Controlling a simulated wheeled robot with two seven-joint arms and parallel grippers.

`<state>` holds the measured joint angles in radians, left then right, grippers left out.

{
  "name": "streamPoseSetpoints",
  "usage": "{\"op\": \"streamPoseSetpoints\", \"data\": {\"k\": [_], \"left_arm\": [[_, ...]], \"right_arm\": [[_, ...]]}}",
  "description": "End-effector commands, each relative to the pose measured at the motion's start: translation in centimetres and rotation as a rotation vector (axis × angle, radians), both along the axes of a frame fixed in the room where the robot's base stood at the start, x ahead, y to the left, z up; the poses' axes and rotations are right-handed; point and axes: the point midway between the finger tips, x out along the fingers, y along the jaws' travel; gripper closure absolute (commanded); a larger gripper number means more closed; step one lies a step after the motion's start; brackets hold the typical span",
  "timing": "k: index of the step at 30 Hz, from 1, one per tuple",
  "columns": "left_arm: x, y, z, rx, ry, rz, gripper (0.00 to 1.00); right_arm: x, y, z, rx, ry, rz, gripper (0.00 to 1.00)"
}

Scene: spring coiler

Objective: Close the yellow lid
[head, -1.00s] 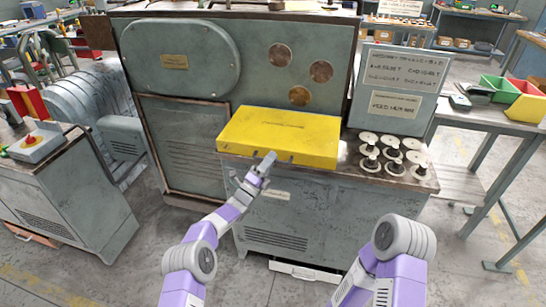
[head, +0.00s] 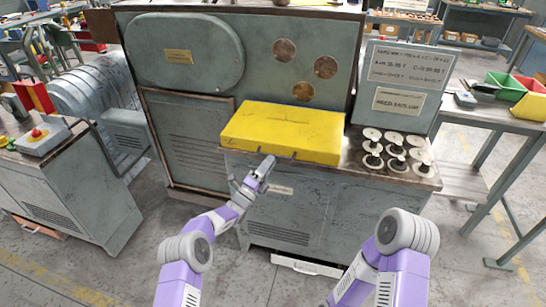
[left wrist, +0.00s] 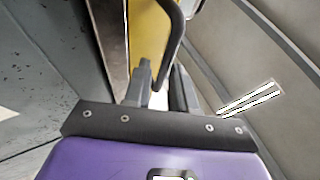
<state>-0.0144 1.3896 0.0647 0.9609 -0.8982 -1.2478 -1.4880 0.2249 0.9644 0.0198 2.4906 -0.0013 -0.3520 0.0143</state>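The yellow lid (head: 285,130) lies flat, looking down, on the grey cabinet in front of the machine. Dark handle fittings show along its front edge. My left gripper (head: 267,164) is at the front edge of the lid, near the middle. In the left wrist view the lid (left wrist: 146,38) shows as a yellow strip, with a dark curved handle (left wrist: 177,30) running down towards my left gripper (left wrist: 161,82). The fingers stand apart with a gap between them; the handle's lower end is close to the left finger. Whether they touch is unclear. My right gripper is out of view.
Several pale spools (head: 396,152) stand on the cabinet top right of the lid. A grey sign box (head: 401,88) stands behind them. A control cabinet with a red button (head: 36,132) is at the left. Open floor lies in front.

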Motion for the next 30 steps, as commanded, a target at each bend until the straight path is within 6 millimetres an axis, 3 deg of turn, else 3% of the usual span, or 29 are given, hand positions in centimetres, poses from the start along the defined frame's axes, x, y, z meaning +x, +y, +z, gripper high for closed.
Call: {"op": "streamPoseSetpoints", "data": {"k": [6,12,26,30], "left_arm": [[-2.0,2.0,-1.2,-0.001,-0.002,0.0,0.77],[-2.9,2.8,-1.7,-0.004,-0.009,0.0,0.77],[-2.9,2.8,-1.7,-0.005,-0.01,-0.001,0.77],[-2.7,3.3,-2.7,-0.037,0.097,-0.001,0.77]], "right_arm": [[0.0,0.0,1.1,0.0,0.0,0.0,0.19],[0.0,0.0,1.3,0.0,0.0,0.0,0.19],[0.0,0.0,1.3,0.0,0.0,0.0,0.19],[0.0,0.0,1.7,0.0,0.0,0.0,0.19]]}}
